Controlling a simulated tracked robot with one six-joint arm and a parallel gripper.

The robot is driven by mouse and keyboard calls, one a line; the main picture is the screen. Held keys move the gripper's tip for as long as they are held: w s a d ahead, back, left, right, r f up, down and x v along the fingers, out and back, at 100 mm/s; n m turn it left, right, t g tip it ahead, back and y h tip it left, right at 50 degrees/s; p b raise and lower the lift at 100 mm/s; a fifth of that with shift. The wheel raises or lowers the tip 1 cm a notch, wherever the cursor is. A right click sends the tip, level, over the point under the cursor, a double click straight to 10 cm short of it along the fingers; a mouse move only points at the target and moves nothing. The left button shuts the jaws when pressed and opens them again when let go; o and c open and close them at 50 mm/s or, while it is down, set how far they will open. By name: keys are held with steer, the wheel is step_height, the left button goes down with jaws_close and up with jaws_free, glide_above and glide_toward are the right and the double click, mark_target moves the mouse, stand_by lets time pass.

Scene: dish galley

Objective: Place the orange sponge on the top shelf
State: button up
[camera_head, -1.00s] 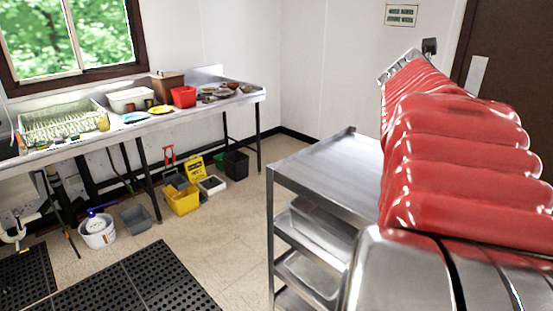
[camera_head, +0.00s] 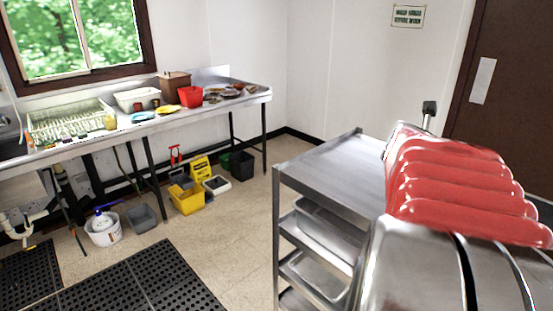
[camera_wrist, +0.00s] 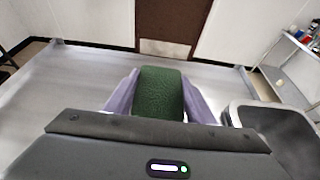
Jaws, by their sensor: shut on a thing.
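In the wrist view my gripper (camera_wrist: 160,96) is shut on a block-shaped sponge (camera_wrist: 160,92), with a finger on each side. The face toward the camera is dark green; no orange shows. A steel cart with several tiers stands right of centre in the head view, and its flat top shelf (camera_head: 335,168) is bare where visible. My red arm covers its right side. In the wrist view a grey surface (camera_wrist: 60,90) with raised corners, which looks like this top, lies below the sponge. I cannot tell whether they touch. The sponge is hidden in the head view.
The lower cart tiers hold steel pans (camera_head: 325,230). A long steel counter (camera_head: 190,118) with dishes runs along the far wall. Buckets stand below it, and a black mat (camera_head: 130,285) lies on the floor.

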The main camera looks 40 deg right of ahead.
steer(key=shift+f, duration=1)
steer(key=shift+f, duration=2.9)
steer(key=shift+f, duration=2.05)
steer(key=o, duration=1)
steer(key=shift+f, duration=0.1)
